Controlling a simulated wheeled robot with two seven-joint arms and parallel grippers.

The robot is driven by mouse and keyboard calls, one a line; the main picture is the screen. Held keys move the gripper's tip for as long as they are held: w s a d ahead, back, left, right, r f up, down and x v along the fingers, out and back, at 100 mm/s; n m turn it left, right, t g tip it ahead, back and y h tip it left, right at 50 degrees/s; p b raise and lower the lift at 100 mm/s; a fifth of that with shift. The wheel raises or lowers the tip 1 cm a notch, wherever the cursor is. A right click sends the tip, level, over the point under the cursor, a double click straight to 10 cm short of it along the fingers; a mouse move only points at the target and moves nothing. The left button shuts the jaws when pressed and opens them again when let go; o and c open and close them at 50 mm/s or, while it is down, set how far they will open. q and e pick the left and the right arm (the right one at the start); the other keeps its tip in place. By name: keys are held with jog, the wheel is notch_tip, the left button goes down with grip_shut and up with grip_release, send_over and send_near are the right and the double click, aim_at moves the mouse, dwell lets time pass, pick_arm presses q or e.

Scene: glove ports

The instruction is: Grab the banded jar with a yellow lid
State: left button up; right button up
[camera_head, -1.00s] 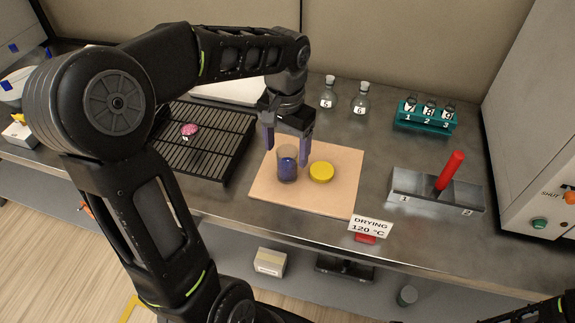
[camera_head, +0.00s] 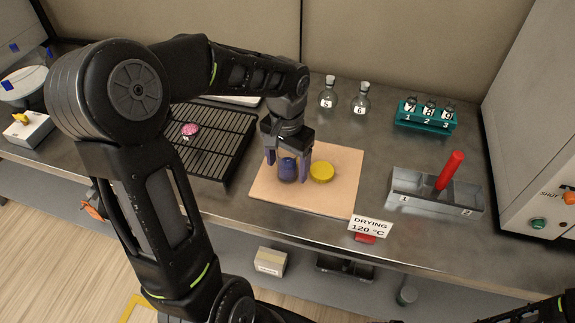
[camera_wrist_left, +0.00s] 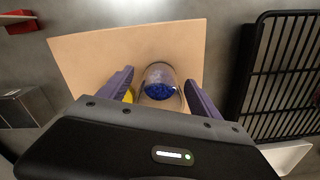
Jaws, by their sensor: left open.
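In the left wrist view the jar (camera_wrist_left: 160,84) sits between the fingertips (camera_wrist_left: 158,88), and a sliver of the yellow lid (camera_wrist_left: 128,96) shows by one finger. My right gripper is not in view.
A black wire rack (camera_head: 215,145) with a pink item (camera_head: 189,130) is left of the board. Flasks (camera_head: 361,100), a teal vial rack (camera_head: 425,117), a metal holder with a red rod (camera_head: 450,170) and a DRYING 120 °C sign (camera_head: 369,226) stand behind, right and in front.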

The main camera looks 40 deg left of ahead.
pick_arm(q)
jog(key=shift+c, duration=0.3)
jog(key=c, duration=1.5)
